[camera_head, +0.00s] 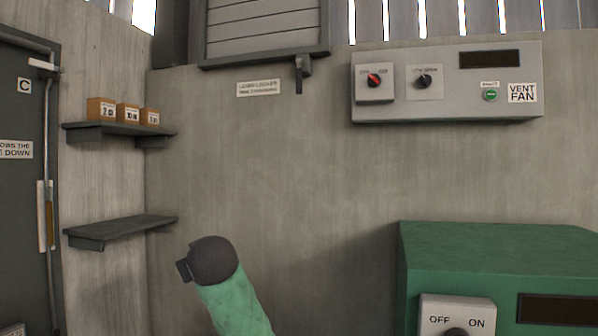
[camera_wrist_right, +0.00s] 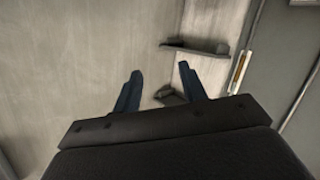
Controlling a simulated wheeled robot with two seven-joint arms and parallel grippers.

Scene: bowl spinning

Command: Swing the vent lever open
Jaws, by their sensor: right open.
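The vent (camera_head: 265,22) is a slatted grey panel in a dark frame high on the back wall, with its slats lying flat. The dark vent lever (camera_head: 299,77) hangs straight down at the lower right corner of that frame. A small white label (camera_head: 258,88) is on the wall to its left. My right gripper (camera_wrist_right: 160,72) shows in the right wrist view with its two blue fingers apart and nothing between them. The lever cannot be made out in that view. My left gripper is not in view.
A control box (camera_head: 445,80) marked VENT FAN is on the wall right of the lever. A green cabinet (camera_head: 500,245) stands at lower right. Two shelves are at left, the upper shelf (camera_head: 118,128) holding small boxes (camera_head: 100,110).

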